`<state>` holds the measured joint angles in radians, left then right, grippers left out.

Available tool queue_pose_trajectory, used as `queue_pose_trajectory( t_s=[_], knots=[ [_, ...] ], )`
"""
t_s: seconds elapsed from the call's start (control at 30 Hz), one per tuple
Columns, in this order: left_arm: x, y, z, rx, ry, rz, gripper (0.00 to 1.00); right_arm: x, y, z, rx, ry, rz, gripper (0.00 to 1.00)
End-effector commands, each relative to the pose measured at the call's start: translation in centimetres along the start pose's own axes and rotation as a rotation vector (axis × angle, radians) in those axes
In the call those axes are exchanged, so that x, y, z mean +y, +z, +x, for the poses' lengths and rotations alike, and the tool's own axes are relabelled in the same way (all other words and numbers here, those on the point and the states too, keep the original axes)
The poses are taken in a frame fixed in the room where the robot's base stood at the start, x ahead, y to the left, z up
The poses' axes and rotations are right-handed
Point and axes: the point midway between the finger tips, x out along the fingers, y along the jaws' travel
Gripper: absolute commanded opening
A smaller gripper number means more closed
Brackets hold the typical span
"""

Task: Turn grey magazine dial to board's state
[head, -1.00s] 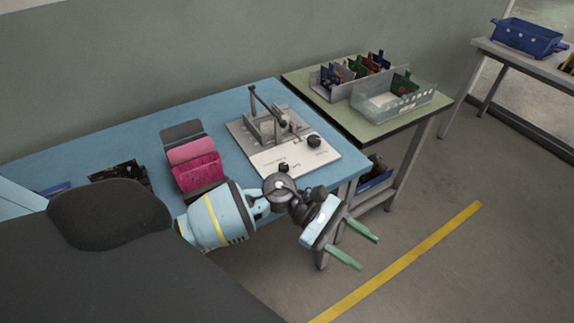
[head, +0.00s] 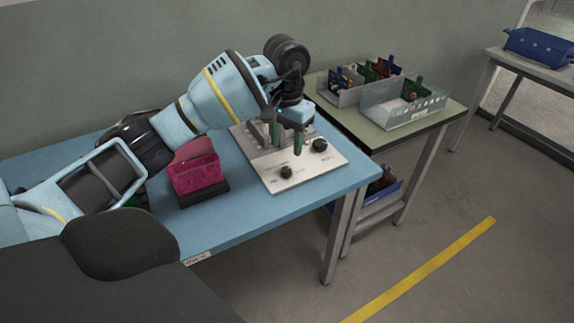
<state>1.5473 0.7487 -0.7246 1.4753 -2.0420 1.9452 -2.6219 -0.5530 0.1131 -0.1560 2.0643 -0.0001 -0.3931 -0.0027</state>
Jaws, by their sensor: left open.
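A pale fixture plate (head: 300,178) lies on the blue table and carries two dark round dials, a front one (head: 286,172) and a right one (head: 319,145). Small print beside them is too small to read, and I cannot tell where either dial points. My left gripper (head: 287,147) is open, green fingers pointing down, above the plate and behind the front dial, apart from both dials. It partly hides the metal frame (head: 257,134) on the plate. A grey magazine (head: 341,96) with several coloured boards stands on the green table. My right gripper is out of view.
A clear tray (head: 402,112) with a green board (head: 413,87) sits beside the grey magazine. A blue bin (head: 383,191) is on the shelf below.

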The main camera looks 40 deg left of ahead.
Motion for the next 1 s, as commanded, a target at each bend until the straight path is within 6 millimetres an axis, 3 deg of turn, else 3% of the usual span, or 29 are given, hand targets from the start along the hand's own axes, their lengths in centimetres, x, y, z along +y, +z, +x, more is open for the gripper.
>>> queue_pose_trajectory(
  t_s=[0.53, 0.97, 1.0],
  knots=[
    [0.2, 0.1, 6.8, -0.003, 0.005, 0.000, 0.48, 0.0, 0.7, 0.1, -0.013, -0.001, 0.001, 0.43],
    [0.1, 0.0, 7.8, 0.000, 0.003, 0.000, 0.48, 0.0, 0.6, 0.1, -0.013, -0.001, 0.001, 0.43],
    [0.1, 0.0, 7.8, 0.000, 0.004, 0.000, 0.44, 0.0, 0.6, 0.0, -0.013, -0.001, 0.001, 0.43]
  ],
)
